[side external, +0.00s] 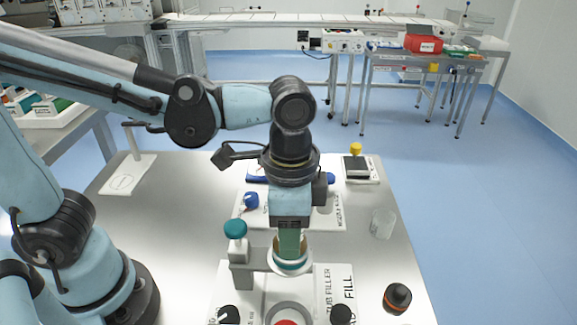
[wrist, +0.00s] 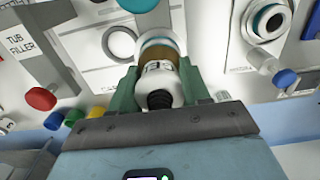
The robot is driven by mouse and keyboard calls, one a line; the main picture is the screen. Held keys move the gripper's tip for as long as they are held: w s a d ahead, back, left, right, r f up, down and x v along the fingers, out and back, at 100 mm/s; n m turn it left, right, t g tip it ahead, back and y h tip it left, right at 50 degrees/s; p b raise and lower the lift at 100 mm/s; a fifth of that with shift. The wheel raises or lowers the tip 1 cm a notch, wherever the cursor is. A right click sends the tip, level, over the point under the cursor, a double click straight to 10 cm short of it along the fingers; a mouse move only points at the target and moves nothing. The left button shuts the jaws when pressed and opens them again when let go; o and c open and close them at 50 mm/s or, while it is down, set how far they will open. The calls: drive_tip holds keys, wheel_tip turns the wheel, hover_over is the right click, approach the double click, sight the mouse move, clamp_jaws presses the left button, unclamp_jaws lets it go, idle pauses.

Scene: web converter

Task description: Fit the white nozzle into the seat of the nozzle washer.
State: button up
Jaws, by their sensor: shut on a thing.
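My gripper (side external: 290,240) points down with green fingers, which also show in the wrist view (wrist: 158,90). It is shut on a white nozzle (wrist: 158,82) with a black threaded end toward the wrist camera. Below it shows an amber part and a white ring with a teal band (side external: 291,263), beside the stand with the teal knob (side external: 235,229). I cannot tell whether that ring belongs to the nozzle or the stand. A round fitting (wrist: 268,21) with a teal ring and dark centre, on the right of the wrist view, looks like the washer seat; nothing covers it.
The nozzle-wash panel (side external: 327,217) lies behind my gripper, partly hidden. The panel labelled tub filler (side external: 325,290) is in front. A clear beaker (side external: 382,224) and a black-capped bottle (side external: 397,297) stand at right. The table's left (side external: 160,215) is largely free.

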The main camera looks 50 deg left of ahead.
drive_tip(key=shift+r, duration=4.1)
drive_tip(key=w+a+f+n, duration=0.3)
drive_tip(key=w+a, duration=0.4)
drive_tip(key=w+a+f+n, duration=0.3)
drive_tip(key=w+a, duration=0.3)
drive_tip(key=shift+w+a+f, duration=0.3)
drive_tip(key=shift+w+a, duration=0.1)
drive_tip(key=shift+f, duration=0.15)
drive_tip(key=shift+f, duration=2.65)
drive_tip(key=shift+f, duration=1.9)
